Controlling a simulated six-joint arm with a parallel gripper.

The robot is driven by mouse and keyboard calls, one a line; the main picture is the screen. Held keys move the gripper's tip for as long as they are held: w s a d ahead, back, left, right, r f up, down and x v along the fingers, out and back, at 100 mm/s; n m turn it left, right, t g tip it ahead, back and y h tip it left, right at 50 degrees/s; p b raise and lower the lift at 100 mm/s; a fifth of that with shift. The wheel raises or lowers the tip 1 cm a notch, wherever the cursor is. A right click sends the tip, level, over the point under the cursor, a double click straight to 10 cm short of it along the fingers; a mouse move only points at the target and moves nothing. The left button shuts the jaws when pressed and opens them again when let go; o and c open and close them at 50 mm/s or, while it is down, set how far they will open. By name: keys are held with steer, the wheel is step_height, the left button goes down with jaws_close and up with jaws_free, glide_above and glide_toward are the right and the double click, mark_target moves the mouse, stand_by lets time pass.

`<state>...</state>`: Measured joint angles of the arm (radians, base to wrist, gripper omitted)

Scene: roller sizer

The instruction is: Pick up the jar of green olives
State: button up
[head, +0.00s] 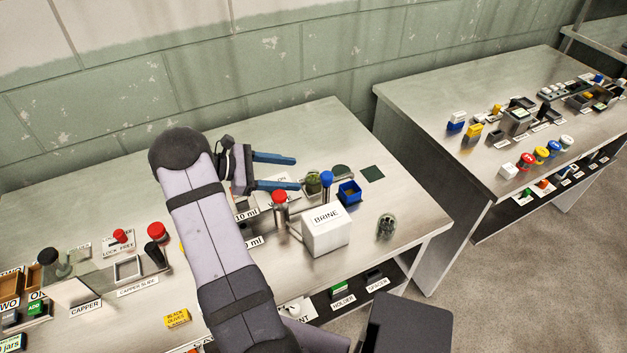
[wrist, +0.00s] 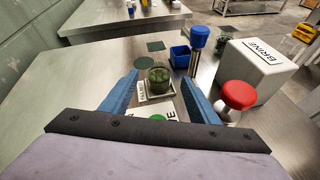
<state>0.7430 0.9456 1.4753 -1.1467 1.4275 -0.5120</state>
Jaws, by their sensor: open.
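The jar of green olives (head: 312,183) is a small glass jar with green contents, upright on the metal table just beyond my gripper's fingertips. In the wrist view, the jar (wrist: 158,79) shows ahead, between the lines of the two blue fingers, beside a small white labelled plate. My gripper (head: 296,172) is open and empty, its fingers pointing right toward the jar. It also shows in the wrist view (wrist: 159,88). I see no contact between the fingers and the jar.
A white BRINE box (head: 326,231), a red-topped post (head: 280,198), a blue-topped post (head: 326,181) and a blue bin (head: 349,192) stand close to the jar. Another glass jar (head: 386,227) stands near the right edge.

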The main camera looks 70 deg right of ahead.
mark_target(314, 181)
steer(key=shift+p+x, duration=2.2)
steer(key=shift+x, duration=3.8)
steer(key=shift+s+r, duration=0.1)
steer(key=shift+r, duration=0.05)
steer(key=c, duration=1.1)
